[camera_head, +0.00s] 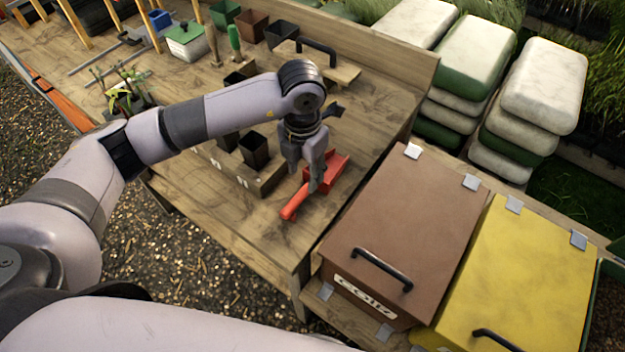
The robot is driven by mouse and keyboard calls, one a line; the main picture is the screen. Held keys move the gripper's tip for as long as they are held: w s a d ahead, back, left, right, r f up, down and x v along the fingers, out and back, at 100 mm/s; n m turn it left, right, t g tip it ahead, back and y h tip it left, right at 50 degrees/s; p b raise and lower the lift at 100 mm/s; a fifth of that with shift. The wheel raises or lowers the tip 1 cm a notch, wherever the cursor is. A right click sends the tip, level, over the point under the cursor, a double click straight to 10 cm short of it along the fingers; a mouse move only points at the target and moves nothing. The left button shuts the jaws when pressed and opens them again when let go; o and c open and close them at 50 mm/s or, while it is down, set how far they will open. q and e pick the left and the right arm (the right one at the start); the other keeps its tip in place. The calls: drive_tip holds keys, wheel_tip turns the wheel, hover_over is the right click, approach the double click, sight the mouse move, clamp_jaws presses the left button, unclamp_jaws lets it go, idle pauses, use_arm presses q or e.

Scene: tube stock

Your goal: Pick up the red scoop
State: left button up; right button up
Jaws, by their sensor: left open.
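The red scoop (335,166) lies on the wooden table near its right front corner. Its handle (294,204) points to the lower left and its tray end to the upper right. My left gripper (305,183) reaches down over the scoop with its fingers open, around the middle of it where handle and tray meet. The fingers hide part of the scoop, and I cannot tell whether they touch it. My right gripper is not in view.
A wooden block with black pots (254,150) stands just left of the scoop. A board with a black handle (316,52) lies behind. A brown lidded box (404,225) and a yellow one (520,270) stand to the right. The table front (265,225) is clear.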

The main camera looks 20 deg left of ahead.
sight(306, 187)
use_arm(q)
drive_tip(key=shift+f, duration=0.5)
drive_tip(key=shift+s+d+f+p, duration=0.2)
drive_tip(key=shift+f+p, duration=0.15)
drive_tip(key=shift+p, duration=0.2)
wheel_tip(306, 187, down, 4)
drive_tip(key=shift+s+d+r+p, duration=0.1)
drive_tip(key=shift+s+r+p, duration=0.1)
drive_tip(key=shift+p, duration=0.55)
drive_tip(key=shift+f, duration=0.4)
drive_tip(key=shift+w, duration=0.1)
clamp_jaws()
